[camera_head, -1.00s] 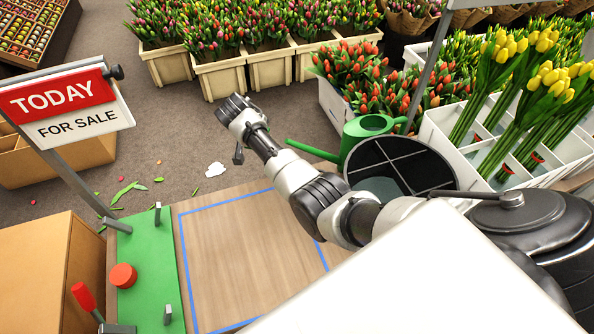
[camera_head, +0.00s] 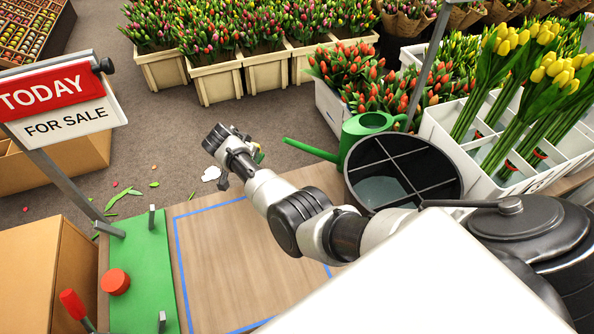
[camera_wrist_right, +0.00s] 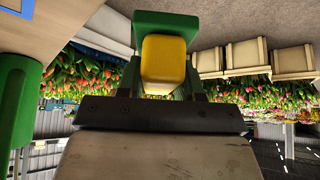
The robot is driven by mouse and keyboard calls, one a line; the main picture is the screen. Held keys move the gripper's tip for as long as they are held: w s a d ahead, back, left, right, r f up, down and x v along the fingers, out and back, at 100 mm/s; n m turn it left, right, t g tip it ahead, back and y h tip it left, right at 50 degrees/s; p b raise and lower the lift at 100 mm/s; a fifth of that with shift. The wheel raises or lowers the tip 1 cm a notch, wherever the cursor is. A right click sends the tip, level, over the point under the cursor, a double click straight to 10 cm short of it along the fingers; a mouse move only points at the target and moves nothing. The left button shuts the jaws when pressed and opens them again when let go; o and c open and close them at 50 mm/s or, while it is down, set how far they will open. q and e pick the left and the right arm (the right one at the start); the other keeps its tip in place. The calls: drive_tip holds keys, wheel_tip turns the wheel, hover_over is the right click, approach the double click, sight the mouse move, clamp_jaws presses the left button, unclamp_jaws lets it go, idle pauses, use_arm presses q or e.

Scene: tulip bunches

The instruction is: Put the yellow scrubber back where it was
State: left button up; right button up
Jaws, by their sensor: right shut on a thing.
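The yellow scrubber (camera_wrist_right: 163,60) shows close up in the right wrist view, a yellow block against a green part. My right gripper (camera_wrist_right: 162,82) is shut on it, with dark fingers on both sides. In the head view my right arm reaches in from the right, and its wrist hangs beyond the far edge of the wooden table (camera_head: 240,255). There only a small green bit (camera_head: 259,156) shows beside the wrist, probably part of the scrubber. The fingers are mostly hidden there. My left gripper is not in view.
A green watering can (camera_head: 368,123) and a black divided bucket (camera_head: 445,178) stand right of the wrist. A green mat (camera_head: 143,265) with a red round piece (camera_head: 115,281) lies left of the blue-outlined square. A sale sign (camera_head: 62,110) stands far left.

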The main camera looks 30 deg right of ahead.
drive_tip(key=s+d, duration=0.1)
drive_tip(key=s, duration=0.2)
drive_tip(key=s+d+p, duration=0.1)
drive_tip(key=s+d, duration=0.1)
drive_tip(key=s, duration=0.1)
drive_tip(key=s+d+p, duration=0.1)
drive_tip(key=s+d, duration=0.1)
drive_tip(key=shift+s+d, duration=0.25)
drive_tip(key=shift+s, duration=0.15)
drive_tip(key=s+d, duration=0.1)
drive_tip(key=s, duration=0.2)
drive_tip(key=s+d, duration=0.1)
drive_tip(key=shift+s+d+p, duration=0.2)
drive_tip(key=shift+d+p, duration=0.1)
drive_tip(key=shift+f+b, duration=0.3)
drive_tip(key=shift+b, duration=0.05)
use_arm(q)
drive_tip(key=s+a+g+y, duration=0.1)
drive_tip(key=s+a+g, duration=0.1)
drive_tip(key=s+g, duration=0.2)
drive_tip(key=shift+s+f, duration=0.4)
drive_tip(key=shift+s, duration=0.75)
use_arm(e)
drive_tip(key=o, duration=1)
drive_tip(key=shift+f, duration=0.1)
drive_tip(key=shift+c, duration=0.2)
